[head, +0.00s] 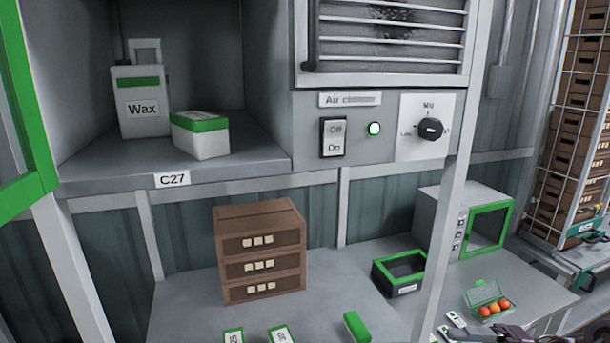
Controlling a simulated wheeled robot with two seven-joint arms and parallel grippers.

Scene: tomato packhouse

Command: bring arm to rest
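The task names only an arm. A dark, grey part at the bottom right edge (510,332) looks like the end of my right arm with its gripper. It lies low over the right part of the table, close to an open green carton (488,299) with red tomatoes. Most of it is cut off by the picture's edge, so its fingers cannot be made out. My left arm and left gripper are not in the picture.
A cabinet shelf (235,158) holds a Wax container (140,115) and a green-white box (200,140). A switch panel (385,150) is beside it. A pale post (445,230) stands in front. Below are brown drawers (262,265), a green-rimmed bin (398,287) and a green-framed appliance (440,215).

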